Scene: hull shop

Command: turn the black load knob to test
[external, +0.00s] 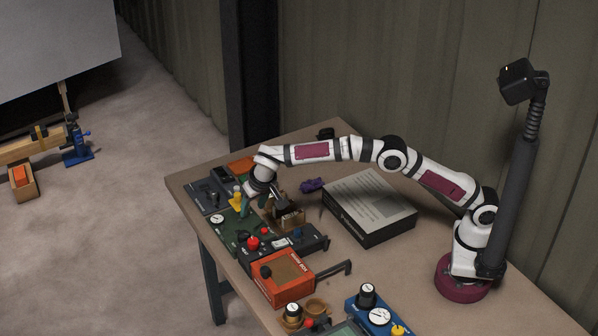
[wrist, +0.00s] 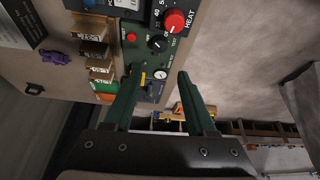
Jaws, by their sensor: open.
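A black knob (wrist: 157,42) with a light pointer mark sits on a dark green panel (external: 234,235), between a red button (wrist: 131,37) and a white gauge (wrist: 160,75). Small lettering beside it seems to read TEST; its exact setting is too small to tell. My gripper (wrist: 160,74) is open, with its two green fingers apart and nothing held between them. The knob shows beyond the fingertips in the wrist view, apart from them. In the external view my gripper (external: 252,206) hangs over the far side of the green panel, and the black knob is hard to make out.
A large red knob (wrist: 175,20) marked HEAT stands near the black knob. A wooden rack (wrist: 98,50) of labelled slots is beside the panel. An orange box (external: 282,276), a blue unit (external: 376,316), a grey-topped box (external: 370,198) and a purple piece (external: 312,185) are on the bench.

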